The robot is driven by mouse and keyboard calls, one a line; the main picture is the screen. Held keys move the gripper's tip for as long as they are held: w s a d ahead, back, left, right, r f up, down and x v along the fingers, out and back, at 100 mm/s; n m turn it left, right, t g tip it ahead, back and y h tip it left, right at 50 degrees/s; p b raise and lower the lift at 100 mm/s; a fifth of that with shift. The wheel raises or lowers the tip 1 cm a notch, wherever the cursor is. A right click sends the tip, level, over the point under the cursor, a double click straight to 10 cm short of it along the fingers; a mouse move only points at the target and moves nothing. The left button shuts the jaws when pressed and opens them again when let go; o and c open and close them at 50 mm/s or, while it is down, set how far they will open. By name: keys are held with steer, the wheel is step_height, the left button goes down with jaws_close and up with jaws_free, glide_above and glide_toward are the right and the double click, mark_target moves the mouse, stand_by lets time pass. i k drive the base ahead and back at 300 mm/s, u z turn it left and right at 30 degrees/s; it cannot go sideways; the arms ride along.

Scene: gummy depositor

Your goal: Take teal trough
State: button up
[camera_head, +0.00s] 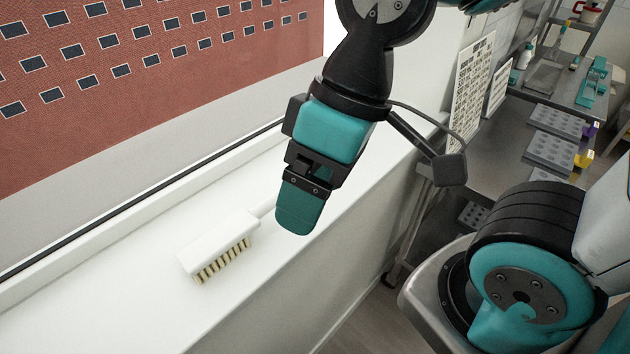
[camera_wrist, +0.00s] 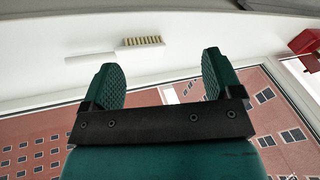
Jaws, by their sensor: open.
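My gripper (camera_head: 300,208) hangs over the white window sill, its fingers pointing down. The wrist view shows its two green fingers (camera_wrist: 161,78) spread apart with nothing between them. A teal object (camera_head: 593,84) stands on the metal bench at the far upper right of the head view, well away from my gripper. It is small there, and I cannot tell whether it is the teal trough. No trough shows in the wrist view.
A white brush (camera_head: 217,242) with pale bristles lies on the sill (camera_head: 115,300) close to my gripper. Grey dimpled trays (camera_head: 552,152) lie on the bench at right, with purple and yellow pieces beside them. A red-brick building shows outside the window.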

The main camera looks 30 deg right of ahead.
mark_target(587, 96)
steer(key=z, duration=3.25)
steer(key=i, duration=4.3)
steer(key=u, duration=0.8)
